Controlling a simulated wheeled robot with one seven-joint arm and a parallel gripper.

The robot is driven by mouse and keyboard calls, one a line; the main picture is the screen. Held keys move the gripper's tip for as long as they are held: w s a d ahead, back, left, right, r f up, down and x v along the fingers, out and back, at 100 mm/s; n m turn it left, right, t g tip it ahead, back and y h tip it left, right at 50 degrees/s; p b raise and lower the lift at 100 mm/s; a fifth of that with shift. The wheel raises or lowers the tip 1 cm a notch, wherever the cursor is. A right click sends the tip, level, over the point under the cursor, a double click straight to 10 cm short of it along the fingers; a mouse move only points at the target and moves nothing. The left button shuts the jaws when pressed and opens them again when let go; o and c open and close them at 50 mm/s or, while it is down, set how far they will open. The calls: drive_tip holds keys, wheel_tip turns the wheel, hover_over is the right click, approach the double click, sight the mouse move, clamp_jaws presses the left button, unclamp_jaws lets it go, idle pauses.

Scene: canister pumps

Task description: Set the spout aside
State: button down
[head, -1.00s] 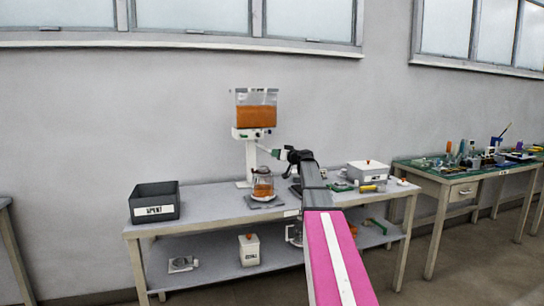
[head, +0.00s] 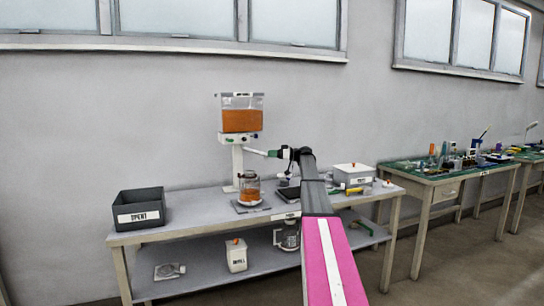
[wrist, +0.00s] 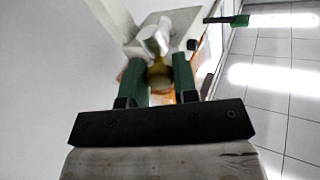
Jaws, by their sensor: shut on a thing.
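The spout (head: 257,152) is a short white tube, held almost level in the head view. My gripper (head: 273,153) is shut on its right end and holds it above the bench, right of the pump stand. In the wrist view, the green fingers of my gripper (wrist: 160,78) close around the spout (wrist: 158,48), whose held end is partly hidden. The canister (head: 242,119) of orange liquid sits on the white pump head (head: 239,139). The spout's free end appears just right of the stand; I cannot tell how far apart they are in depth.
A jar of orange liquid (head: 250,186) stands on a small plate below. A dark bin (head: 138,207) labelled SPENT is at the bench's left end, with bare bench (head: 202,205) beside it. A white lidded box (head: 353,176) and small tools are at the right.

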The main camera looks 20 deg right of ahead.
drive_tip(key=shift+w, duration=0.1)
drive_tip(key=c, duration=0.9)
unclamp_jaws()
drive_tip(key=v, duration=1)
drive_tip(key=shift+d, duration=0.35)
